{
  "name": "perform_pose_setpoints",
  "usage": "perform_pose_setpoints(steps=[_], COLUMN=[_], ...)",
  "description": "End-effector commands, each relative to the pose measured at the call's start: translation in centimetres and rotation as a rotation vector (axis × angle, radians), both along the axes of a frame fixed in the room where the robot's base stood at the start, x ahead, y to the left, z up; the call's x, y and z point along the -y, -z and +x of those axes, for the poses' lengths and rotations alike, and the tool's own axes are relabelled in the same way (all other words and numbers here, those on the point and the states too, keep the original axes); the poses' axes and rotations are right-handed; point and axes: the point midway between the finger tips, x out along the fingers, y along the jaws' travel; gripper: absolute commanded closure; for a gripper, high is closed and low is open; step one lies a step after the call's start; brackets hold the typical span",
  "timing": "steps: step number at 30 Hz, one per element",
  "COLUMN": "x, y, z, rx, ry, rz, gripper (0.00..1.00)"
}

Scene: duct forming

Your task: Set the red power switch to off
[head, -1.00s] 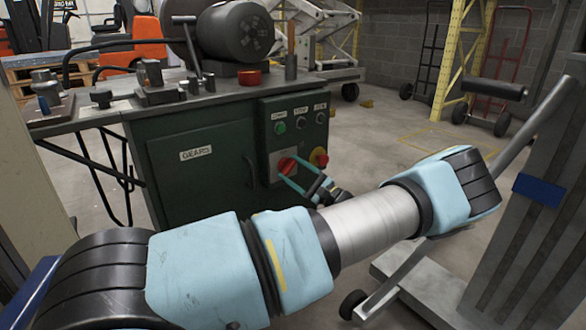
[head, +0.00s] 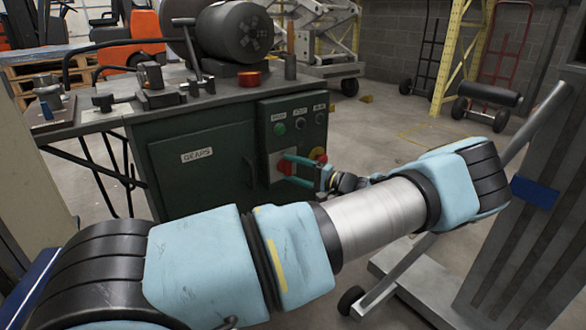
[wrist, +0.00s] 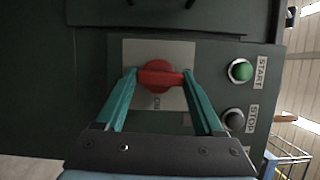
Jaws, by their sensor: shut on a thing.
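The red power switch (wrist: 158,76) is a round knob with a bar handle on a pale plate (wrist: 180,53) in the wrist view. In the head view the red switch (head: 285,167) shows partly behind my gripper. My gripper (wrist: 160,80) has its two teal fingers on either end of the red bar and is shut on it. In the wrist view the bar lies across the picture, from finger to finger. Lettering on the plate below the knob is partly hidden and hard to read. My gripper (head: 290,166) also shows in the head view at the green cabinet's front.
A green START button (wrist: 240,71) and a dark STOP button (wrist: 233,119) sit close beside the switch. A red and yellow knob (head: 320,158) is right of it in the head view. The green cabinet (head: 200,175) carries machinery on top. Open floor (head: 390,130) lies to the right.

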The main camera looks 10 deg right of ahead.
Motion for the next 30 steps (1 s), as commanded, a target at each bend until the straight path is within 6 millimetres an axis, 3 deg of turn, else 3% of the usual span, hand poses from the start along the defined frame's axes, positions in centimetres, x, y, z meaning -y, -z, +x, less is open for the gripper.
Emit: perform_pose_setpoints(steps=[20,21,28,30], x=[0.01,0.0,-0.01,-0.01], y=[0.08,0.09,0.03,0.01], z=[-0.05,-0.06,-0.03,-0.03], rx=[0.024,0.024,0.025,0.025], ry=[0.0,0.0,0.0,0.0], rz=[-0.055,-0.055,-0.053,-0.053], gripper=[0.86,0.27,0.01,0.0])
